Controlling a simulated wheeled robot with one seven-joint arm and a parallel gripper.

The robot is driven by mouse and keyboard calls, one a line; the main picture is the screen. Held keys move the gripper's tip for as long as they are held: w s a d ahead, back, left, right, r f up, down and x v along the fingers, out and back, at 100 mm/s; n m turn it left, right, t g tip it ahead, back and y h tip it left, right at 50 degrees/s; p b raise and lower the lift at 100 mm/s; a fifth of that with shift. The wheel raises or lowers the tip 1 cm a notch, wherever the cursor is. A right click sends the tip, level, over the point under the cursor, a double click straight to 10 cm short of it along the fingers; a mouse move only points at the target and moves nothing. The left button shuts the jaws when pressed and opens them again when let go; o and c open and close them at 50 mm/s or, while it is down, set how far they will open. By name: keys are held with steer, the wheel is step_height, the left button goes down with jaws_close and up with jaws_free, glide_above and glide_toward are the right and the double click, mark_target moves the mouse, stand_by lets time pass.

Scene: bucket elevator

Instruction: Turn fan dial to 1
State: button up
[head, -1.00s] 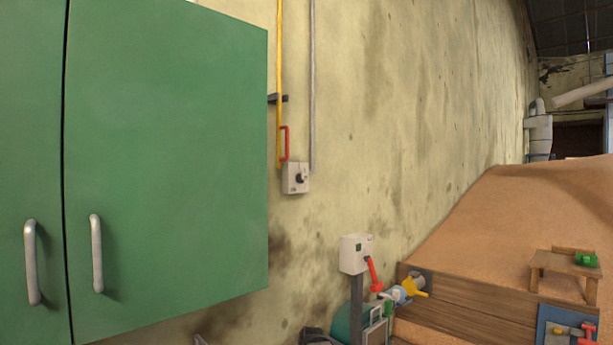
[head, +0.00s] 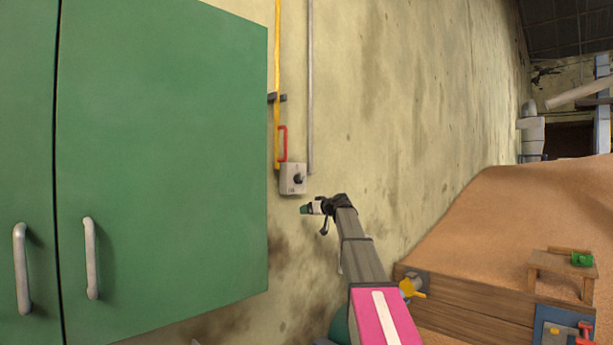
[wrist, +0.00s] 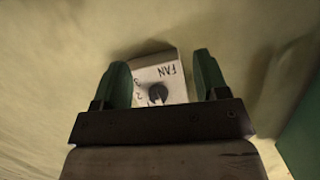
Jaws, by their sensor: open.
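The fan control box (head: 292,179) is a small grey-white box on the wall with a dark dial (head: 299,179). In the wrist view the box (wrist: 168,72) carries the word FAN and the numbers 3 and 2, and its dark round dial (wrist: 158,93) shows between the fingers. Where the dial points is too small to tell. My gripper (wrist: 164,78) is open and empty, its two green fingers on either side of the box in that view. In the head view my gripper (head: 306,210) is just below the box, apparently apart from the dial.
A large green cabinet (head: 160,170) with two metal handles stands at left, close to the box. A yellow pipe (head: 277,60), a grey pipe (head: 310,90) and a red handle (head: 283,143) are above it. The wall at right is bare.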

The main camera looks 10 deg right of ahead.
mark_target(301, 174)
steer(key=w+d+r+n+t+y, duration=0.1)
steer(key=d+r, duration=0.1)
steer(key=r, duration=0.6)
steer(key=w+d+r+t, duration=0.1)
steer(key=w+d+r, duration=0.1)
steer(key=r, duration=0.6)
steer(key=x, duration=1)
steer(key=shift+a+f, duration=0.15)
steer(key=c, duration=0.9)
